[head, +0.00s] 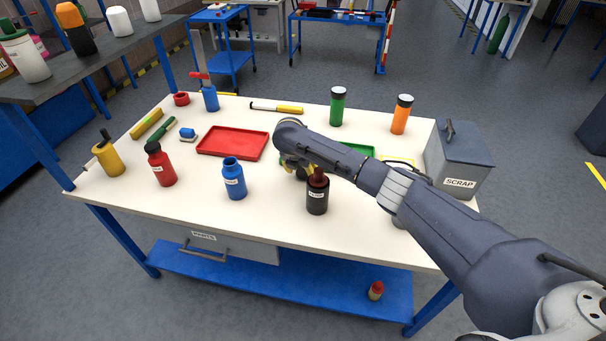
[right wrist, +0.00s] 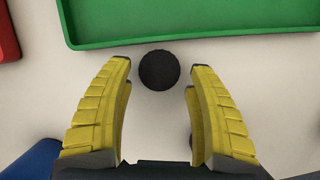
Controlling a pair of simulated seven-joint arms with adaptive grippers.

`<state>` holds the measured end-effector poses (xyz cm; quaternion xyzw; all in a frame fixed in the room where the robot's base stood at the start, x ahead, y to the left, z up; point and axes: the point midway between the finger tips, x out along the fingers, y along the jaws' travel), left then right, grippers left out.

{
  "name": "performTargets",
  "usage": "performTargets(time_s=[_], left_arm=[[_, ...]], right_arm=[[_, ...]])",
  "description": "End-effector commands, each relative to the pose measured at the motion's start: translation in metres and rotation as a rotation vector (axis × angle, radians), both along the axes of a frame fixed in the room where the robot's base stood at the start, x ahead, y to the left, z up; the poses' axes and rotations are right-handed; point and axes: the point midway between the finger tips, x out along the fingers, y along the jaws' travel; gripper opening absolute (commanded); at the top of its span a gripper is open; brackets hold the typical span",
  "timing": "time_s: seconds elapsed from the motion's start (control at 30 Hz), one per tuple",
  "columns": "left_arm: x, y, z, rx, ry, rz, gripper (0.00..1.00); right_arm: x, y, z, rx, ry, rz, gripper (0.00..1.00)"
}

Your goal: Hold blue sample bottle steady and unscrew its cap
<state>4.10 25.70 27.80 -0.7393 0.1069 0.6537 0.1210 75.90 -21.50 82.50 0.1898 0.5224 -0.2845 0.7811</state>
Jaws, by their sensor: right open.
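The blue sample bottle (head: 234,182) stands upright on the white workbench, left of my right gripper. Its top shows a bare blue neck with no cap on it. In the right wrist view, a round black disc (right wrist: 158,70), which looks like a cap, is on or above the white surface. My right gripper (head: 297,170) reaches down over the bench. Its yellow fingers (right wrist: 158,92) are open, one on either side of the disc, with gaps to both. A blue shape at the lower left of that view may be the bottle. My left gripper is out of view.
A dark bottle (head: 317,199) stands close in front of my right gripper. A red tray (head: 233,143) lies behind the blue bottle; a green tray (right wrist: 190,43) lies just beyond the disc. A red bottle (head: 161,167) stands left, a grey scrap box (head: 462,160) right.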

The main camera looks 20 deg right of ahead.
Motion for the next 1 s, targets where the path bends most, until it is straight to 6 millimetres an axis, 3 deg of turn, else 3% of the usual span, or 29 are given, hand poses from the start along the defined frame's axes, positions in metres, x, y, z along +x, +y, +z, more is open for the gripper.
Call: performTargets(time_s=[0.2,0.57,0.83,1.0], left_arm=[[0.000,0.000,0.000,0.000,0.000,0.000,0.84],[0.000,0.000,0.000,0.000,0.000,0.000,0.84],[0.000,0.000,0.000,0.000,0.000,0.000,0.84],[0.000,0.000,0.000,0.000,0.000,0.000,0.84]], right_arm=[[0.006,-0.005,-0.019,0.000,0.001,-0.001,0.57],[0.008,-0.006,-0.023,0.001,-0.001,0.000,0.58],[0.008,-0.006,-0.023,0.000,0.000,0.000,0.27],[0.008,-0.006,-0.023,0.000,0.000,0.000,0.24]])
